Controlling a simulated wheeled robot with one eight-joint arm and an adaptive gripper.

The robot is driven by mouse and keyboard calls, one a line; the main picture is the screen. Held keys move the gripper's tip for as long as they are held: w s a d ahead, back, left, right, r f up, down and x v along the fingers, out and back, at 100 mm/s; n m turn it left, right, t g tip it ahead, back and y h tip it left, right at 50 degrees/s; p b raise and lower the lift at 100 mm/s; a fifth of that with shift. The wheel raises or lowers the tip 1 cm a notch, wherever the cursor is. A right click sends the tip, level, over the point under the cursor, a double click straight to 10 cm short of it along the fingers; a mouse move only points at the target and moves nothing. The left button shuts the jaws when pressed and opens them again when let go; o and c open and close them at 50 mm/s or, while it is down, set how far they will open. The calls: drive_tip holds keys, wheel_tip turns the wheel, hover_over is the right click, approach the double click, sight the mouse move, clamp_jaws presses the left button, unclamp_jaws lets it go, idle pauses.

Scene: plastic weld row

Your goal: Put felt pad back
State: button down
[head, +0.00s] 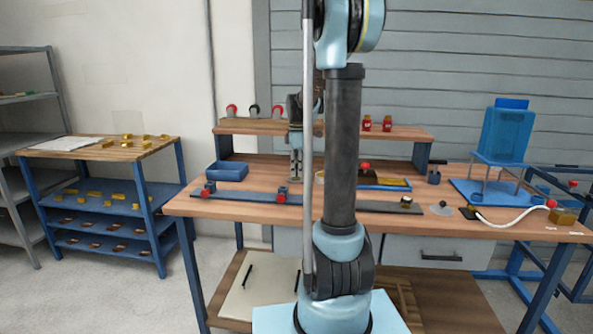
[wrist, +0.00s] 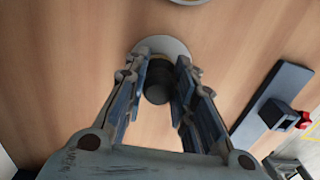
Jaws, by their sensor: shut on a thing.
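My gripper (wrist: 160,90) is shut on a dark round knob (wrist: 158,82), with a finger on each side of it. A pale round disc (wrist: 165,46) shows just past the knob; together they look like the felt pad, though no label confirms this. Whether the disc touches the wooden table cannot be told. In the head view my gripper (head: 296,172) points down over the left-middle of the workbench, and the held thing is too small to make out there.
A blue rail (head: 245,196) with red-tipped clamps lies at the bench front; it also shows in the wrist view (wrist: 265,105). A blue bin (head: 228,171) stands left. My arm hides the bench middle. A blue stand (head: 500,150) and a pale disc (head: 437,209) are right.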

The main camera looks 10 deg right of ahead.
sight(297, 165)
drive_tip(key=c, duration=1.3)
unclamp_jaws()
drive_tip(key=shift+c, duration=0.2)
wheel_tip(297, 165, up, 12)
